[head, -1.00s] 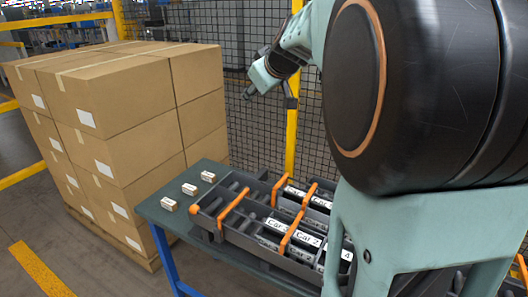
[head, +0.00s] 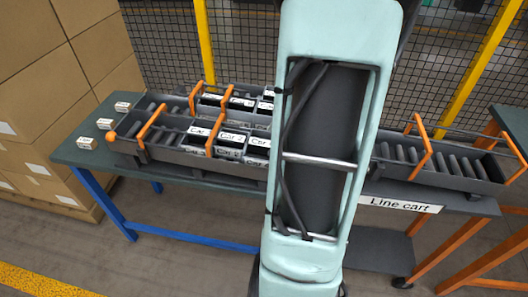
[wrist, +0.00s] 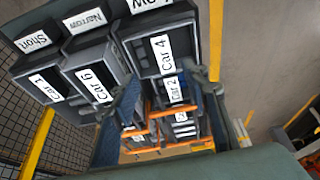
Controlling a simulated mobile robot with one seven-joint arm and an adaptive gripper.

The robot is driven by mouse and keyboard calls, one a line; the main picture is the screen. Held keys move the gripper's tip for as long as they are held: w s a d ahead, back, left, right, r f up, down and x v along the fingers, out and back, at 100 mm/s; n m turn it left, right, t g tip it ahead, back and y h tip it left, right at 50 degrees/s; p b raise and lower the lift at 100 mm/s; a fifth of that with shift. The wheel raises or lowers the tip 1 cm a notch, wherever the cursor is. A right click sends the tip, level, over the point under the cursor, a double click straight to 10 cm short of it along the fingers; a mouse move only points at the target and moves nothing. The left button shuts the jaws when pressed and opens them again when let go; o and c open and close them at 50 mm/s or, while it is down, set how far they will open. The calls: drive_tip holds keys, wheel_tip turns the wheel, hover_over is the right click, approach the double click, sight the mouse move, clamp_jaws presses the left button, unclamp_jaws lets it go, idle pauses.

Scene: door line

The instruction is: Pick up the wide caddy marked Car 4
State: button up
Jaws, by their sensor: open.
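The caddy marked Car 4 (wrist: 162,52) is a dark, wide box with a white label at the upper middle of the wrist view. A second label on its top is partly cut off by the frame edge. My gripper (wrist: 166,84) shows in the wrist view with its two blue-grey fingers spread and nothing held. The fingertips appear near the lower end of the Car 4 caddy; contact cannot be told. The caddies marked Car 6 (wrist: 95,82) and Car 1 (wrist: 46,88) stand beside it. In the head view my arm hides Car 4 and the gripper.
A dark rack with orange bars (head: 150,122) stands on the green table (head: 75,152), holding several labelled caddies. Small white-labelled blocks (head: 87,143) lie at its left. A roller tray (head: 440,165) is at right, above the Line cart sign (head: 400,204). Stacked cartons (head: 40,80) and mesh fencing surround the table.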

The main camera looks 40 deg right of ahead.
sight(262, 142)
drive_tip(key=x, duration=0.5)
drive_tip(key=shift+a+f, duration=0.1)
drive_tip(key=shift+f, duration=0.15)
drive_tip(key=x, duration=0.2)
drive_tip(key=b+x, duration=0.1)
drive_tip(key=x, duration=0.1)
drive_tip(key=shift+s+a, duration=0.15)
drive_tip(key=shift+a, duration=0.2)
drive_tip(key=shift+w+a+f, duration=0.1)
drive_tip(key=shift+w+f, duration=0.15)
drive_tip(key=shift+f, duration=0.35)
drive_tip(key=shift+c, duration=0.4)
clamp_jaws()
